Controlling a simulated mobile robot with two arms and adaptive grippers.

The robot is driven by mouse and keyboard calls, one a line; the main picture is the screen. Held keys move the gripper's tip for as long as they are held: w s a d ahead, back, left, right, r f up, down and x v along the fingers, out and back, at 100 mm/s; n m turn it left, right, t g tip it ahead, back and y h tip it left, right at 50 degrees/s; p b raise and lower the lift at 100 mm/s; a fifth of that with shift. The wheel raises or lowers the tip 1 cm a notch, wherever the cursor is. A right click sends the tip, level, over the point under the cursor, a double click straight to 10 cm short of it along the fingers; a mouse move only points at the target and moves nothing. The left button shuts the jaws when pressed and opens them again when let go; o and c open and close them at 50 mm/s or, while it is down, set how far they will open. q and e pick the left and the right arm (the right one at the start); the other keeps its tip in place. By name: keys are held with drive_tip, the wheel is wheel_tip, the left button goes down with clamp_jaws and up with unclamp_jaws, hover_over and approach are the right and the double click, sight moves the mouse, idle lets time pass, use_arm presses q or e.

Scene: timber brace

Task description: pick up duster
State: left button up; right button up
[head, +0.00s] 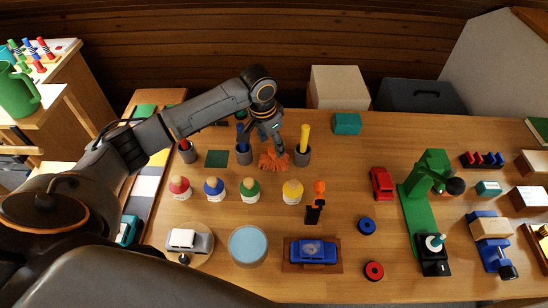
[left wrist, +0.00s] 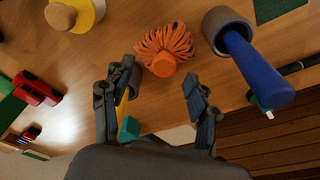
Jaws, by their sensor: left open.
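The duster is an orange fringed head with a round orange end; I take it to be the fringed thing (head: 267,161) on the table in the head view. It also shows in the left wrist view (left wrist: 165,45), just beyond the fingertips. My left gripper (head: 275,133) is over the table beside the duster, pointing down. In the left wrist view my left gripper (left wrist: 156,74) is open, its fingers spread to either side of the duster's round end. I see nothing held between them. My right gripper is in neither view.
A grey cup (head: 244,158) with a blue item and another cup (head: 302,159) with a yellow item flank the duster closely. Several bottles, including a yellow one (head: 292,193), stand in front. A teal block (head: 347,123) is at the back.

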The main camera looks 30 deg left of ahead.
sight(274, 151)
use_arm(q)
drive_tip(key=f, duration=0.2)
drive_tip(key=w+f, duration=0.1)
drive_tip(key=f, duration=0.1)
drive_tip(key=w+f, duration=0.1)
drive_tip(key=f, duration=0.1)
drive_tip(key=shift+f+p, duration=0.15)
drive_tip(key=shift+p, duration=0.2)
drive_tip(key=shift+s, duration=0.1)
drive_tip(key=shift+c, duration=0.3)
clamp_jaws()
